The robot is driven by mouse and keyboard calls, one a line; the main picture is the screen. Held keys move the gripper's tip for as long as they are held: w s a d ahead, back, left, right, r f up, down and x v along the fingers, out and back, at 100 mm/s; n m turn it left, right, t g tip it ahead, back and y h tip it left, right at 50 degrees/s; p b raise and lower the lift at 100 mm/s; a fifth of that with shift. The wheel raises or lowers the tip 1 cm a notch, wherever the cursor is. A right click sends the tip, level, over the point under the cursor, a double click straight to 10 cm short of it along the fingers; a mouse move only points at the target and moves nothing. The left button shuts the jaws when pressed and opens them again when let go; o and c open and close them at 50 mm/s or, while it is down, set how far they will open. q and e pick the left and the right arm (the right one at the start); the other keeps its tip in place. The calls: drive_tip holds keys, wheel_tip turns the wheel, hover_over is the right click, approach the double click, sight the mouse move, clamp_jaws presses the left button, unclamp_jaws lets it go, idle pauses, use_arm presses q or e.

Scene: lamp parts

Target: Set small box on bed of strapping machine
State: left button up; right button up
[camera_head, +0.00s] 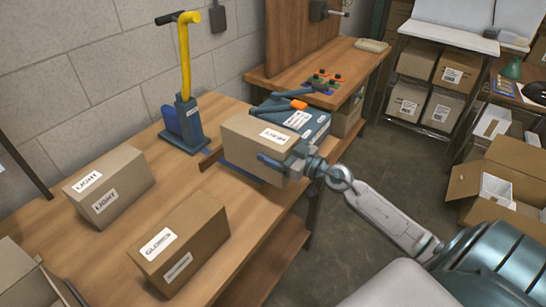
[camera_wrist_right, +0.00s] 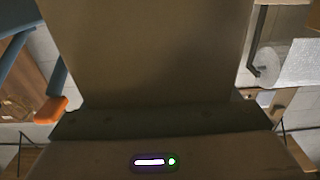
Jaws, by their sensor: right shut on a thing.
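A small cardboard box (camera_head: 250,145) with a white label on top is at the right part of the workbench. My right gripper (camera_head: 285,166) is shut on its right side. The box also fills the upper middle of the right wrist view (camera_wrist_right: 150,50). The strapping machine (camera_head: 313,124), blue-grey with an orange-tipped lever, stands just behind and right of the box. A blue strip of its bed (camera_head: 238,170) shows under the box's lower edge. I cannot tell whether the box touches the bed. The lever's orange tip (camera_wrist_right: 51,110) shows left in the wrist view. My left gripper is not in view.
A box labelled LIGHT (camera_head: 110,187) and a box labelled GLOBES (camera_head: 180,245) stand on the wooden bench (camera_head: 120,250). A blue tool with a yellow handle (camera_head: 184,122) stands by the wall. An open carton (camera_head: 500,185) is at the right.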

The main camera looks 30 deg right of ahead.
drive_tip(key=shift+a+f+b, duration=0.1)
drive_tip(key=shift+f+b, duration=1.9)
drive_tip(key=shift+f, duration=1.15)
drive_tip(key=o, duration=1.9)
drive_tip(key=shift+s+f, duration=0.1)
drive_tip(key=shift+o, duration=0.3)
